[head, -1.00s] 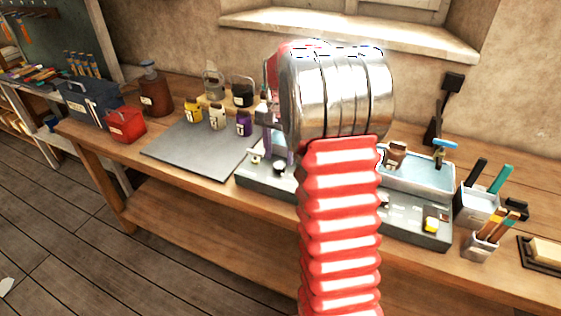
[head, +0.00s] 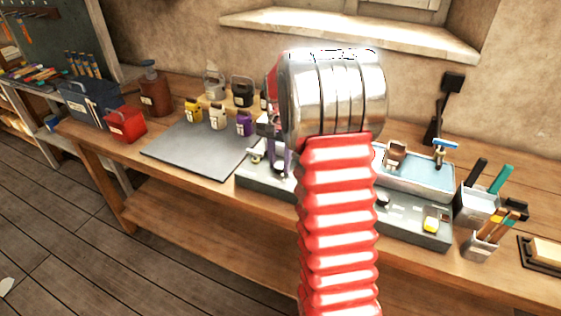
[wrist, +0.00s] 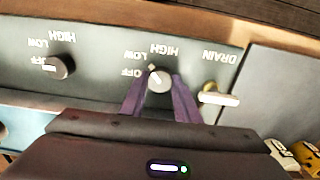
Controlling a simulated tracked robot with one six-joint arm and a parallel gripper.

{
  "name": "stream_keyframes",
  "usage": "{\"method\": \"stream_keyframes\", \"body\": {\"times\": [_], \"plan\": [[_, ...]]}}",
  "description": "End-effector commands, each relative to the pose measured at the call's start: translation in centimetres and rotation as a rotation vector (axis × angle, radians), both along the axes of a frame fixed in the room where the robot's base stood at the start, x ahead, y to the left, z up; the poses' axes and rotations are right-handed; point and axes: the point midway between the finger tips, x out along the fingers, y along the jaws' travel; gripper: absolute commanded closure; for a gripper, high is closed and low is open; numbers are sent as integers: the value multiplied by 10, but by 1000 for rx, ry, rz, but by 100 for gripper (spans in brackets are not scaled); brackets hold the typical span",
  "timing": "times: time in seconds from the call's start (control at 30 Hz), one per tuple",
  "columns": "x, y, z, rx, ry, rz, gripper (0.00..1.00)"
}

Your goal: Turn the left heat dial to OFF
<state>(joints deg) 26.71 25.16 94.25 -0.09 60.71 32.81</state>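The left heat dial (wrist: 159,80) is a round pale knob on a grey panel, between the other dial and the DRAIN lever. The wrist view shows the panel upside down. Its pale mark points up and left in that view, roughly between LOW and HIGH, away from OFF. My gripper (wrist: 161,88) has its two purple fingers on either side of this dial, close to its sides; I cannot tell whether they press on it. In the head view my gripper (head: 279,162) is at the machine's left end, partly behind my arm. The other dial (wrist: 61,67) has its mark towards OFF.
The DRAIN lever (wrist: 218,98) sticks out right beside the fingers in the wrist view. A water basin (head: 425,180) is on the machine's right part. A grey mat (head: 195,150) lies to the left, with small jugs behind it. A pen holder (head: 480,247) stands at the right.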

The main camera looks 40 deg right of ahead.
Motion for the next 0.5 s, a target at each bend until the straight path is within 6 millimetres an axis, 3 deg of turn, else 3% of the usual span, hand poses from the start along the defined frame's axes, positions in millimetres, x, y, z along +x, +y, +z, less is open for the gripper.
{"method": "stream_keyframes", "body": {"times": [0.23,0.5], "plan": [[2,-6,0,1,-5,-2,94],[3,0,1,-1,-9,21,94]]}}
